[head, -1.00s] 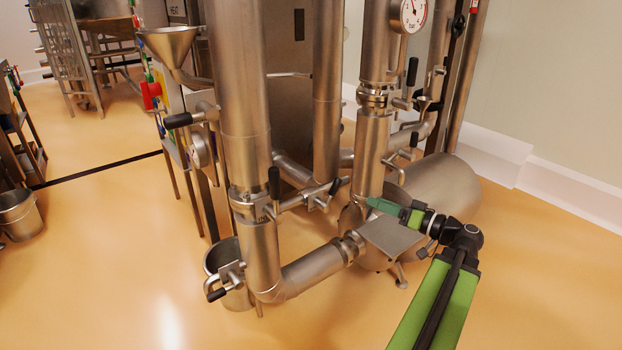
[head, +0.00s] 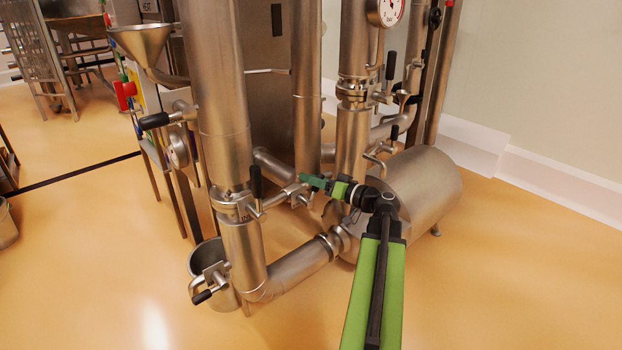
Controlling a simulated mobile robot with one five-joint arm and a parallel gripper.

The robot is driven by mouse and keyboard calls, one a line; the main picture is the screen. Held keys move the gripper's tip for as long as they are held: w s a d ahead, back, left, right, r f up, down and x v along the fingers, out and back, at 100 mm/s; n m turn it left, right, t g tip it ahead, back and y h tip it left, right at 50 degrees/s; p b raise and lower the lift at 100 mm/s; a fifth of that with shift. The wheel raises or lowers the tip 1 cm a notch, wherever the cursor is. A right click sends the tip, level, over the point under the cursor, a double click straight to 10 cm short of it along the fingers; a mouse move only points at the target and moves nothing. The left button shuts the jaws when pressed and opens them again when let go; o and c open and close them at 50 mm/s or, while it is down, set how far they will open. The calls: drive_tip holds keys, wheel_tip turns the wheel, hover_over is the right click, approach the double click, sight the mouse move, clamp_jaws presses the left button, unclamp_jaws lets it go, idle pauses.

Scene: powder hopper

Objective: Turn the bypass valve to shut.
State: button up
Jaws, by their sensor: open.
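Several valves with black handles sit on the steel pipework, and I cannot read a label that marks the bypass valve. One valve on the thin cross pipe (head: 285,197) shows its body just left of my gripper. An upright black handle (head: 256,182) stands at the left end of that pipe, beside the front column. My gripper (head: 304,180) is green, points left and is open with nothing in it. It appears close to the cross pipe's right end; whether it touches is unclear. Other black handles show at left (head: 154,121), lower left (head: 202,297) and upper right (head: 391,65).
The thick front column (head: 222,100) and the lower elbow pipe (head: 300,264) stand left of and below my gripper. A horizontal steel tank (head: 425,185) lies behind my arm. The floor at right is clear.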

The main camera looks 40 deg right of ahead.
drive_tip(key=shift+w+a, duration=0.1)
drive_tip(key=shift+w, duration=0.25)
clamp_jaws()
idle(1.2)
